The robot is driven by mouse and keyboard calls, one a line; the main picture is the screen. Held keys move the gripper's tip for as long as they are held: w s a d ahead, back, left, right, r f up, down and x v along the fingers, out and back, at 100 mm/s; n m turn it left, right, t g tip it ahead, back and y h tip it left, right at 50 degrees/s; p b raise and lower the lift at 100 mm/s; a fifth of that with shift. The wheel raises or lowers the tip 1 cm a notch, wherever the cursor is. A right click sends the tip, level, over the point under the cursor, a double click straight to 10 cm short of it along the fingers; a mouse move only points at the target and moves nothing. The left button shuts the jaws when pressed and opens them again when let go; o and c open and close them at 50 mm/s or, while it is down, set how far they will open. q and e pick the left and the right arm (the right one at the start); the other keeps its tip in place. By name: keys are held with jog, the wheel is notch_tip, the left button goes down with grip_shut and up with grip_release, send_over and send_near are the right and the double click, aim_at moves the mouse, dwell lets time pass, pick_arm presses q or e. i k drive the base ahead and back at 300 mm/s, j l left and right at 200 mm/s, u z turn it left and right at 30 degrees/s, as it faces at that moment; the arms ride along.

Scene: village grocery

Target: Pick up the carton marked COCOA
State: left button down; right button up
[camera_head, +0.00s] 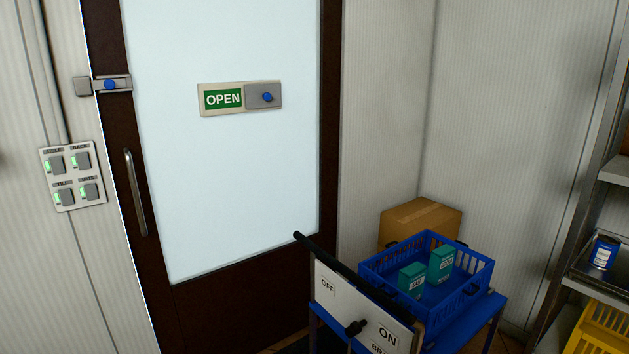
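Two teal cartons with small pale labels stand upright in a blue crate (375,278). One carton (411,280) is at the front left, and the other carton (442,264) is further back and to the right. Their labels are too small to read surely, so I cannot tell which one, if either, is marked COCOA. Neither of my grippers shows in the head view.
The crate stands on a blue cart (478,318) with a black handle bar and an ON/OFF panel (350,305). A cardboard box (420,217) is behind. Right is a shelf rack with a blue tin (604,252) and yellow crate (600,335). Left is a door (220,180) marked OPEN.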

aim_at(442, 261)
jog(key=l+z, duration=0.15)
jog(key=l, duration=0.5)
jog(key=i+l+z, duration=0.15)
jog(key=l, duration=0.5)
